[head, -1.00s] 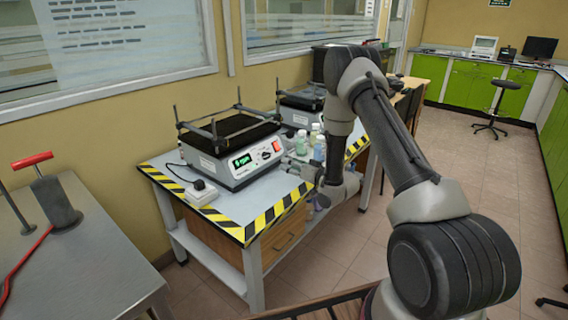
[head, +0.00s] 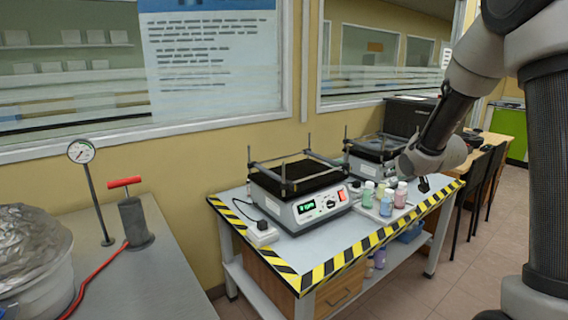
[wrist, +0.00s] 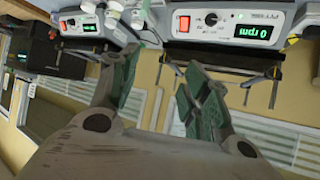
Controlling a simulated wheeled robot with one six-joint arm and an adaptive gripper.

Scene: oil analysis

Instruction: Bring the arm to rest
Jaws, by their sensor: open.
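My gripper (wrist: 160,95) shows in the wrist view with its two green-padded fingers spread apart and nothing between them. In the head view my arm comes in at the right, and its wrist end hangs over the right part of the striped table (head: 300,255). A small dark part of the gripper (head: 423,185) shows just above and right of the bottles. The gripper appears clear of the shaker and the bottles, though its exact gap to them cannot be told.
A shaker (head: 310,200) reading 0 rpm stands on the striped table, with a second shaker (head: 370,160) behind it. Several small bottles (head: 386,200) stand beside them. At left a steel bench (head: 150,285) holds a red-handled pump (head: 132,220) and a gauge (head: 81,151).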

